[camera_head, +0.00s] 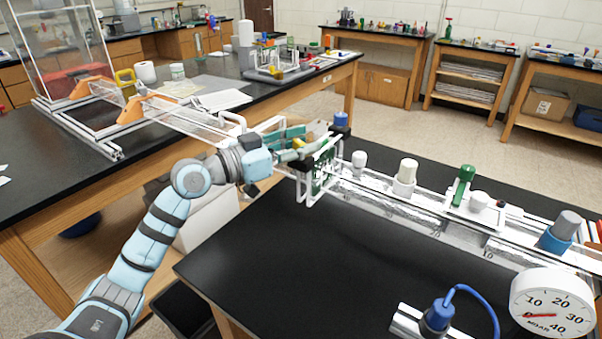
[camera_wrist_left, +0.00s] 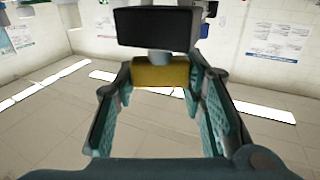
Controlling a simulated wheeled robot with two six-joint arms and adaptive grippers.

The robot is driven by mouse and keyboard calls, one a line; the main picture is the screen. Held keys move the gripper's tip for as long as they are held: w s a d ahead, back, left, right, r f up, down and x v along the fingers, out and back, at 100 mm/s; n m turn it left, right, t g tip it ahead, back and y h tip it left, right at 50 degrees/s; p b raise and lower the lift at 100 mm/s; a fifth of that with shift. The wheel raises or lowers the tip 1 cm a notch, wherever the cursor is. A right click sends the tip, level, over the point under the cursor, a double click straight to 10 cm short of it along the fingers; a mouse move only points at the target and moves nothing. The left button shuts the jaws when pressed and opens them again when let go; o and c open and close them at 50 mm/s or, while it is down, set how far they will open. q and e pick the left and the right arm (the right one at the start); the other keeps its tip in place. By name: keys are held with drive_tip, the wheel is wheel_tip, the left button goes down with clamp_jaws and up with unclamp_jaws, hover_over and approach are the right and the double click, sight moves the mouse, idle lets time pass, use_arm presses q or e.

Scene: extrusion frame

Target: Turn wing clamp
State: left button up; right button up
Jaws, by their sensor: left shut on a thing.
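My left gripper (camera_head: 302,143) reaches in from the left to the white frame at the end of the clear rail. In the left wrist view its two teal fingers (camera_wrist_left: 160,85) stand either side of a yellow block (camera_wrist_left: 160,73), which I take as the wing clamp, and are shut on it. A black block (camera_wrist_left: 155,30) sits just beyond and above the yellow one, with a grey round part between them. In the head view the fingers and the frame hide most of the clamp, so its turn angle cannot be told. My right gripper is not in view.
A white frame with a green panel (camera_head: 322,173) stands close by my left gripper. The rail to its right bears white, green and blue-based fittings (camera_head: 404,178). A round gauge (camera_head: 552,303) stands front right.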

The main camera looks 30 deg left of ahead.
use_arm(q)
drive_tip(key=m+g+h+b, duration=0.1)
drive_tip(key=b, duration=0.1)
drive_tip(key=m+g+h+b, duration=0.1)
drive_tip(key=h+b, duration=0.1)
drive_tip(key=shift+f+m+g+h, duration=0.3)
drive_tip(key=shift+f+m, duration=0.05)
drive_tip(key=shift+m, duration=0.05)
drive_tip(key=shift+r+m+g+h, duration=0.1)
drive_tip(key=shift+m+g+h, duration=0.3)
drive_tip(key=shift+g, duration=0.1)
drive_tip(key=shift+r+m+g+h, duration=0.2)
drive_tip(key=shift+m+g+h, duration=0.55)
drive_tip(key=shift+g, duration=0.25)
drive_tip(key=shift+m+g+h, duration=0.75)
drive_tip(key=shift+m+g, duration=0.3)
drive_tip(key=shift+g, duration=0.35)
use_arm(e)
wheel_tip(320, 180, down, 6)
use_arm(q)
drive_tip(key=o, duration=1.2)
